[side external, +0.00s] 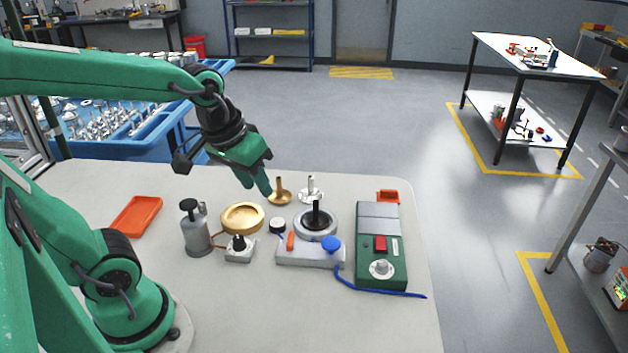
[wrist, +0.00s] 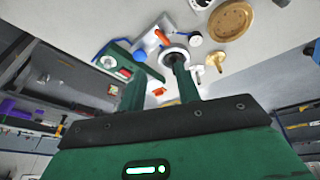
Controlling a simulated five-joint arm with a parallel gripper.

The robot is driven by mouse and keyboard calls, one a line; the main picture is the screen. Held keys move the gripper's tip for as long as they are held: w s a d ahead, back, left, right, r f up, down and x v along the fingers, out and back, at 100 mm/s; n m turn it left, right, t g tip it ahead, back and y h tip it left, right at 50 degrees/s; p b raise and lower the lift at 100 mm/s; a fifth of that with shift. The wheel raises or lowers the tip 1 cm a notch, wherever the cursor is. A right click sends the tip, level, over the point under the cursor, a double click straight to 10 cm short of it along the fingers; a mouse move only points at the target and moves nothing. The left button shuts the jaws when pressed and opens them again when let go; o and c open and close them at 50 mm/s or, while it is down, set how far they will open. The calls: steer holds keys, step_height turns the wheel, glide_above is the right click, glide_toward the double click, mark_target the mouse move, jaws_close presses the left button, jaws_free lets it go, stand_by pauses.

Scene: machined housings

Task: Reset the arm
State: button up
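My gripper (side external: 264,186) hangs above the back part of the pale table, on my green arm reaching in from the left. Its fingertips point down near a small brass stemmed part, and I see no object held. In the wrist view my gripper (wrist: 160,84) shows two green fingers spread apart with an empty gap between them. The brass stemmed part (side external: 280,194) stands just beyond the fingertips in the side view; I cannot tell the exact gap. A silver stemmed part (side external: 311,191) stands to its right.
On the table are a brass disc (side external: 242,218), a grey pump bottle (side external: 196,230), a round base with black post (side external: 316,219), a green box with red button (side external: 381,260) and an orange tray (side external: 136,216). Blue bins (side external: 150,135) stand behind left. The front table area is clear.

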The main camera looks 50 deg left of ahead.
steer(key=shift+s+d+r+m+t, duration=0.1)
steer(key=shift+s+r+m+t, duration=0.25)
steer(key=shift+s+m, duration=0.25)
steer(key=shift+s+a+r+m+t, duration=0.1)
steer(key=shift+s+r+m+t, duration=0.25)
steer(key=shift+s, duration=0.45)
steer(key=shift+s+d+r+m+t, duration=0.1)
steer(key=shift+s+r+m+t, duration=0.1)
steer(key=shift+s+r+m, duration=0.35)
